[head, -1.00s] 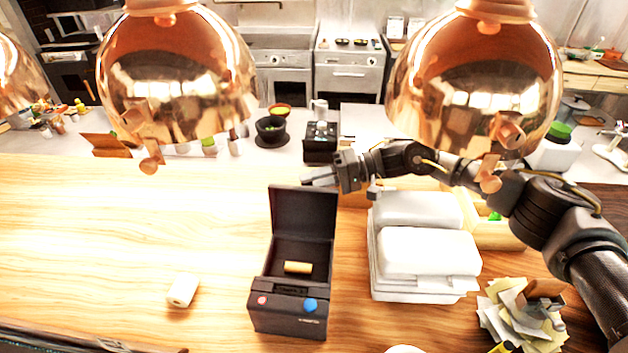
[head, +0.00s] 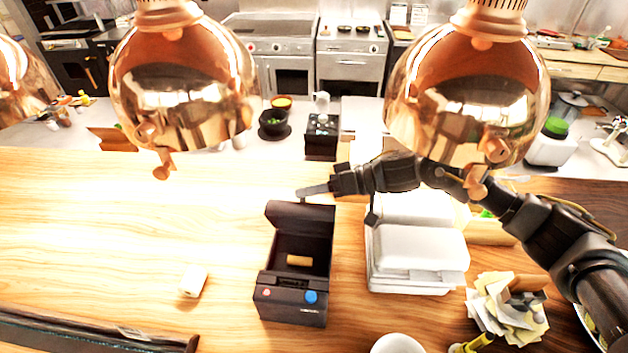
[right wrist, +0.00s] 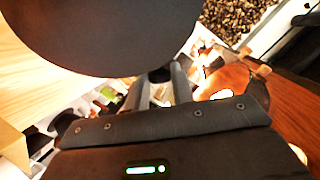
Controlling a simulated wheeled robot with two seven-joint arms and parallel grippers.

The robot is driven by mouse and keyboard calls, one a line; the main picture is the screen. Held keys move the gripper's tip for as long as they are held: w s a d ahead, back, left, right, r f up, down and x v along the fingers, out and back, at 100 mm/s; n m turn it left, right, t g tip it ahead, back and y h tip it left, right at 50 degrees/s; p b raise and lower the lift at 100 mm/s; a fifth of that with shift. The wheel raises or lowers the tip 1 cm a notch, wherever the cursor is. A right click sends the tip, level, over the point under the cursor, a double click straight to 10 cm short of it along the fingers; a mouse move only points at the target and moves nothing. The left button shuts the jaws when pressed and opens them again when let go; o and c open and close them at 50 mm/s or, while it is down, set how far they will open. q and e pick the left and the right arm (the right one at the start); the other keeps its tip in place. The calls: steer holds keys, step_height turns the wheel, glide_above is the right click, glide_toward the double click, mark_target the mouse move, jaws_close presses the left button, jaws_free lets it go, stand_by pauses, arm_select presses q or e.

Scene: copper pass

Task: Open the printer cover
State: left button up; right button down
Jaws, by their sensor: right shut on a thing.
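The black printer (head: 292,309) stands on the wooden counter, its front with a red and a blue button toward me. Its cover (head: 300,217) is raised at the back, and a tan paper roll (head: 299,260) shows inside the open bay. My right gripper (head: 303,193) reaches in from the right, at the cover's top edge, and is shut on the cover. The contact itself is partly hidden. In the right wrist view my right gripper's fingers (right wrist: 160,88) point away under a large dark round shape. My left gripper is not in view.
White stacked boxes (head: 420,252) stand right of the printer under my right arm. A white roll (head: 193,281) lies to the left, and crumpled papers (head: 508,305) at the right. Copper lamps (head: 185,85) hang above. The counter's left side is mostly clear.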

steer(key=shift+s, duration=0.5)
steer(key=shift+n, duration=0.3)
steer(key=c, duration=1.2)
jaws_free()
steer(key=shift+a, duration=0.1)
steer(key=shift+d+b, duration=0.3)
steer(key=d+b, duration=0.2)
steer(key=d, duration=0.2)
steer(key=d+b, duration=0.1)
steer(key=d, duration=0.3)
steer(key=d+b, duration=0.2)
steer(key=d, duration=0.2)
steer(key=shift+w+d+r+b, duration=0.2)
steer(key=shift+w+d+b, duration=0.05)
steer(key=shift+d+b, duration=0.05)
